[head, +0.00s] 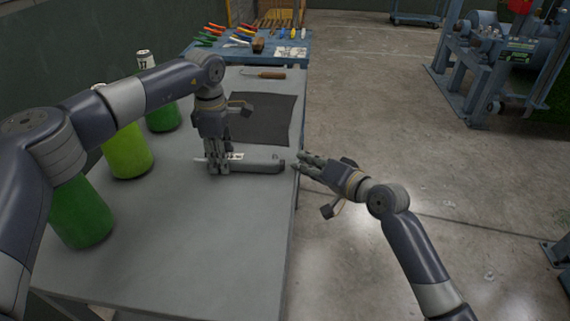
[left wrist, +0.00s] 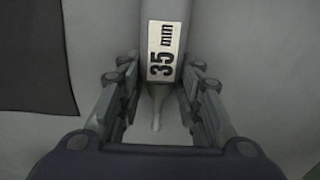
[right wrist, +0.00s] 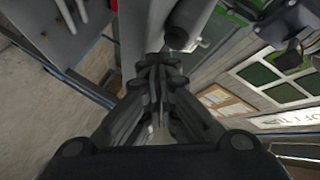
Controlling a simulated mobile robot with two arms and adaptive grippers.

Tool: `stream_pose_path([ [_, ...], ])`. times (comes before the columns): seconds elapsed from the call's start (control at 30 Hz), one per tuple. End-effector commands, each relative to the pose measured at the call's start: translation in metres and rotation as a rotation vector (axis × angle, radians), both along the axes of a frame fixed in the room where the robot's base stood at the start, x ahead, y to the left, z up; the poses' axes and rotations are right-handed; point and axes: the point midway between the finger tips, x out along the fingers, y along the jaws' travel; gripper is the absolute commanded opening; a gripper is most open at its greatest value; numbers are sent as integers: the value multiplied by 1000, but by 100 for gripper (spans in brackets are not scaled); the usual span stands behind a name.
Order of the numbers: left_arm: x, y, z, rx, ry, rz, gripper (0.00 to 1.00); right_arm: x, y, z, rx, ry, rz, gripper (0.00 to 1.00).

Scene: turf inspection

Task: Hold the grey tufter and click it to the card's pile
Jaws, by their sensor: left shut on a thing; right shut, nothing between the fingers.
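The grey tufter (head: 262,166) lies along the grey table near its right edge. A white label reading "35 mm" shows on it in the left wrist view (left wrist: 162,50), with a narrow tip below the label. My left gripper (head: 217,168) points down and is shut on the tufter, its fingers on both sides of the body. My right gripper (head: 302,165) is shut and empty, just beyond the table's right edge, close to the tufter's right end. That end also shows in the right wrist view (right wrist: 180,38). I cannot make out a card with pile.
A dark mat (head: 265,115) lies behind the tufter, with a wooden-handled tool (head: 264,74) beyond it. Green cones of yarn (head: 128,152) stand along the table's left side. A blue table (head: 262,58) at the back holds several tools. The table's front is clear.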

Motion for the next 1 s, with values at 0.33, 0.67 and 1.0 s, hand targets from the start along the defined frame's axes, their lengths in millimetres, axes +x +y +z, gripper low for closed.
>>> stream_pose_path([
  [0.33, 0, 0, 0, -1, -1, 0, 0, 1, -12, 0, -1, 0, -3, 0],
  [0.67, 0, 0, 0, -1, -1, 1, 0, 0, -44, 0, -1, 1, -2, 0],
  [1.0, 0, 0, 0, 0, -1, 1, 0, 0, -50, 0, 0, -1, -1, 0],
])
